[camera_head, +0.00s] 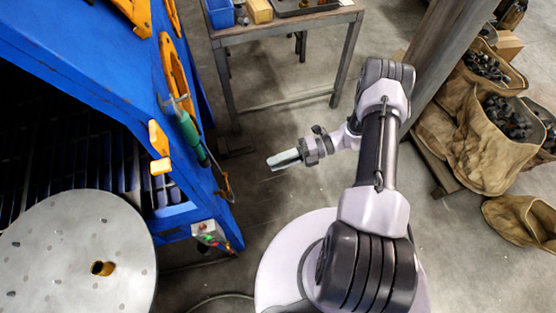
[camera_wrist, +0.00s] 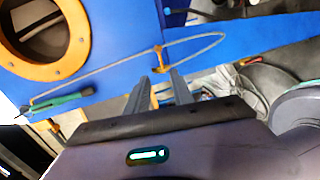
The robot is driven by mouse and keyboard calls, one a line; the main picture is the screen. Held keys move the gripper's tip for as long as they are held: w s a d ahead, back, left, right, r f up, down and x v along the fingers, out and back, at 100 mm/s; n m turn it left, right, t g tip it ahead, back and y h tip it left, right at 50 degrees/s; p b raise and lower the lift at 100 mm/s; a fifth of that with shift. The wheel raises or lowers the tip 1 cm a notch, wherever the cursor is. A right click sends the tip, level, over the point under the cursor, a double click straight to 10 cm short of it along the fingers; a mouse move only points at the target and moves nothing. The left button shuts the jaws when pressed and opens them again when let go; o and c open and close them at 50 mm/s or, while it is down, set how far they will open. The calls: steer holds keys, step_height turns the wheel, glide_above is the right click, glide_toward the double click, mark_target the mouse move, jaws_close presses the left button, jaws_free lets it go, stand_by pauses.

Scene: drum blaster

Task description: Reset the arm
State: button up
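My arm rises from its round pale base at the lower middle of the head view and bends left at the wrist. My gripper (camera_head: 272,163) points left, above the floor and to the right of the blue machine (camera_head: 110,70). In the wrist view, my gripper (camera_wrist: 160,80) shows two dark fingers with a gap between them. The gap looks empty, with the blue panel and a small orange part behind it. Nothing is held.
A round grey plate (camera_head: 70,255) lies at lower left. A green-handled tool (camera_head: 190,135) hangs on the machine's side; it also shows in the wrist view (camera_wrist: 62,102). A metal table (camera_head: 285,29) stands behind. Brown sacks (camera_head: 480,150) stand at right beside a post.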

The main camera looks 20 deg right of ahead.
stand_by(0.3)
step_height(320, 180, up, 26)
steer(key=s+a+n+g+h, duration=0.1)
steer(key=a+n+g+h, duration=0.15)
steer(key=n+h, duration=1.1)
steer(key=s+a+r+n+t, duration=0.2)
steer(key=s+r+n+t, duration=0.5)
steer(key=s+r+n, duration=0.5)
steer(key=n, duration=0.7)
steer(key=shift+s, duration=0.35)
steer(key=shift+r+t, duration=0.1)
steer(key=shift+t, duration=0.15)
